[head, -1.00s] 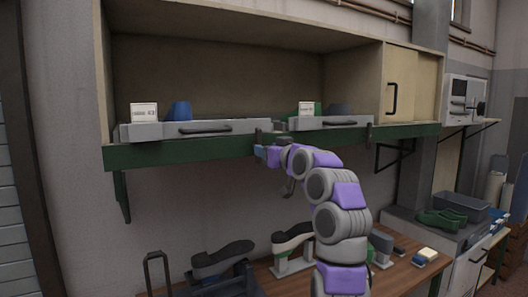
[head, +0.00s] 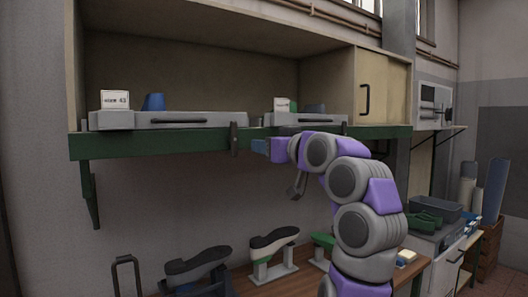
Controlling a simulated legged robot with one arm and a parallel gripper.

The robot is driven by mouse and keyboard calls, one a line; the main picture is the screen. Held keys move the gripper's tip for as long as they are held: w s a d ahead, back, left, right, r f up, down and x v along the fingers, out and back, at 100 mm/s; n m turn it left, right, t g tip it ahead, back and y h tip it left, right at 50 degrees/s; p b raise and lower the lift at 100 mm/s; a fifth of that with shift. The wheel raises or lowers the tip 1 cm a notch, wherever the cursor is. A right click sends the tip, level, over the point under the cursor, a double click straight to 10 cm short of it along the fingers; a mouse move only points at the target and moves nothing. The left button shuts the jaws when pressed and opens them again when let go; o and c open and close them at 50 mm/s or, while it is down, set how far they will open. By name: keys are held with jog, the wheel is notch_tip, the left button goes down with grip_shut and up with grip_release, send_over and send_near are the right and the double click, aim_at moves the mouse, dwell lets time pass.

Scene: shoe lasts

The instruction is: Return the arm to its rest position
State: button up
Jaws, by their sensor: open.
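My arm rises from the bottom of the head view, right of centre, in grey and purple links. It bends over at the top towards the shelf edge. My gripper (head: 297,187) hangs below the bend, under the green shelf edge, and is small in the view. Its jaws are open and nothing shows between them. It is above the workbench and apart from the shoe lasts. The arm hides part of the bench and wall behind it.
A green shelf (head: 160,145) holds two grey drawers, one with a size 43 card (head: 115,100) and a blue last (head: 154,102). Green shoes (head: 425,221) lie at right.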

notch_tip(320, 180, down, 6)
jog(key=w+d+f+m+g+h, duration=0.1)
jog(key=w+d+m+g+h, duration=0.15)
jog(key=m+g, duration=0.2)
jog(key=s+f+g+h, duration=0.2)
jog(key=s+f+g, duration=0.3)
jog(key=s+f, duration=1.05)
jog(key=s+d+f+g+h, duration=0.1)
jog(key=s+d+f+g, duration=0.1)
jog(key=s+f, duration=0.6)
jog(key=s+d+f+m+g+h, duration=0.1)
jog(key=s+d+f+g+h, duration=0.1)
jog(key=s+d+f, duration=0.3)
jog(key=s+d+f+m+g+h, duration=0.1)
jog(key=s+d+f+g+h, duration=0.1)
jog(key=s+f, duration=1.1)
jog(key=s+d+g, duration=0.1)
jog(key=s+d, duration=0.1)
jog(key=s, duration=0.7)
jog(key=shift+s+m+h, duration=0.1)
jog(key=shift+m+h, duration=0.15)
